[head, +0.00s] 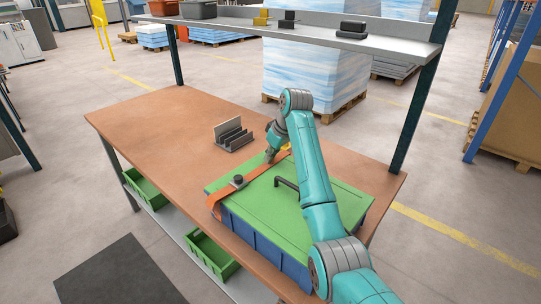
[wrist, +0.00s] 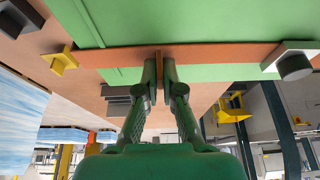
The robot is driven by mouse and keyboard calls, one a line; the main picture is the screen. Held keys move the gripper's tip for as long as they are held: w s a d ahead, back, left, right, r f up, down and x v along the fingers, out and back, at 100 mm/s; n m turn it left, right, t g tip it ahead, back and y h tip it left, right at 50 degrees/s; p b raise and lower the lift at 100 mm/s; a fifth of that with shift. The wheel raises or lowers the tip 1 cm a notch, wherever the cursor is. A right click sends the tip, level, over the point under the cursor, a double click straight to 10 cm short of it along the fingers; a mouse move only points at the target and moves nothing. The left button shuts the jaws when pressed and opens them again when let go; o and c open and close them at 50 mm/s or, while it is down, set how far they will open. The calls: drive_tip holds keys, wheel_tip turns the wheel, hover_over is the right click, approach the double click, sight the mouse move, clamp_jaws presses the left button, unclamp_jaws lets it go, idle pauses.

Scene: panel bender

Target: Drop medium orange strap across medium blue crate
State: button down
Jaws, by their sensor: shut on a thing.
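The blue crate (head: 255,233) stands on the table with a green lid (head: 300,212) on top. The orange strap (head: 222,193) runs across the left part of the lid, and its near end bends down over the crate's front edge. A dark round knob on a block (head: 238,181) sits on the strap; it also shows in the wrist view (wrist: 294,66). My gripper (head: 270,159) is over the strap's far part. In the wrist view my gripper (wrist: 159,75) is shut on an upright tab of the orange strap (wrist: 205,54). I cannot tell whether the strap's whole length touches the lid.
A black handle (head: 286,184) stands up from the lid. A dark slotted rack (head: 233,137) stands on the table behind the crate. The table's left part (head: 150,120) is clear. A shelf (head: 300,30) with small blocks spans above the back edge. Green bins (head: 212,255) sit below.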

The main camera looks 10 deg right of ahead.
drive_tip(key=c, duration=1.2)
unclamp_jaws()
drive_tip(key=shift+c, duration=0.2)
drive_tip(key=shift+r, duration=0.1)
